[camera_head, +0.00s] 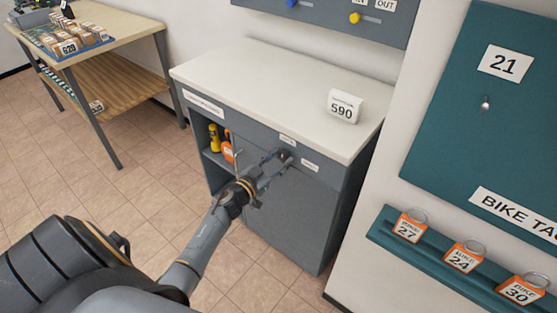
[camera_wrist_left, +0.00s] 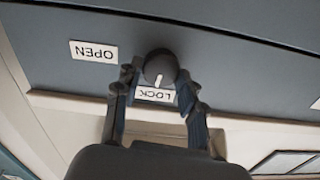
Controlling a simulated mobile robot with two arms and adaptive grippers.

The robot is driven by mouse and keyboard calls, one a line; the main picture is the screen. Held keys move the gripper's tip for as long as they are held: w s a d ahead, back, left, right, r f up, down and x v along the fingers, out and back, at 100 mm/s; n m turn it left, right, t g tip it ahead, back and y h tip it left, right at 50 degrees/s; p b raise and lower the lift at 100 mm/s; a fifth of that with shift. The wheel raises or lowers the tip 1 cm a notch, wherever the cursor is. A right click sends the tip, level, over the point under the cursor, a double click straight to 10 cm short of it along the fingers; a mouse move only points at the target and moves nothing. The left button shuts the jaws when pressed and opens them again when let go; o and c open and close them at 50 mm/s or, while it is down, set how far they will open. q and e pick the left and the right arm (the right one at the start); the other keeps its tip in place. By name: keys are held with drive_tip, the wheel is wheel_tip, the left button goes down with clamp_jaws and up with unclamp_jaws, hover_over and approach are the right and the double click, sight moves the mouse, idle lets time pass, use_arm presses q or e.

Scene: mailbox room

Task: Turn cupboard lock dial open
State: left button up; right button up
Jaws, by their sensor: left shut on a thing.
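The grey cupboard (camera_head: 290,207) has a white top and a dark round lock dial (camera_head: 285,156) high on its front. In the left wrist view, which is upside down, the dial (camera_wrist_left: 160,67) has a white mark pointing toward the LOCK label (camera_wrist_left: 155,95). The OPEN label (camera_wrist_left: 94,51) is to the dial's left there. My left gripper (camera_head: 277,160) is at the dial, and its two fingers (camera_wrist_left: 157,80) are on either side of it, closed on it. My right gripper is not in view.
A white block marked 590 (camera_head: 344,106) stands on the cupboard top. An open shelf niche holds a yellow bottle (camera_head: 214,138) and an orange one (camera_head: 228,147). A teal rack (camera_head: 385,238) with orange tags is at right. A table (camera_head: 112,34) stands at upper left.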

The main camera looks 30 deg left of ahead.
use_arm(q)
drive_tip(key=m, duration=0.3)
drive_tip(key=shift+f+m+b, duration=0.1)
drive_tip(key=shift+m+b, duration=0.2)
drive_tip(key=m+b, duration=0.1)
drive_tip(key=m, duration=0.3)
drive_tip(key=shift+d+f+m, duration=0.1)
drive_tip(key=shift+d+m, duration=0.05)
drive_tip(key=shift+m, duration=0.15)
drive_tip(key=m+b, duration=0.2)
drive_tip(key=m, duration=0.2)
drive_tip(key=shift+f, duration=0.1)
drive_tip(key=shift+m+b, duration=0.75)
drive_tip(key=shift+m, duration=1.35)
drive_tip(key=o, duration=1.2)
drive_tip(key=shift+c, duration=0.2)
drive_tip(key=s, duration=1.2)
drive_tip(key=shift+a, duration=0.4)
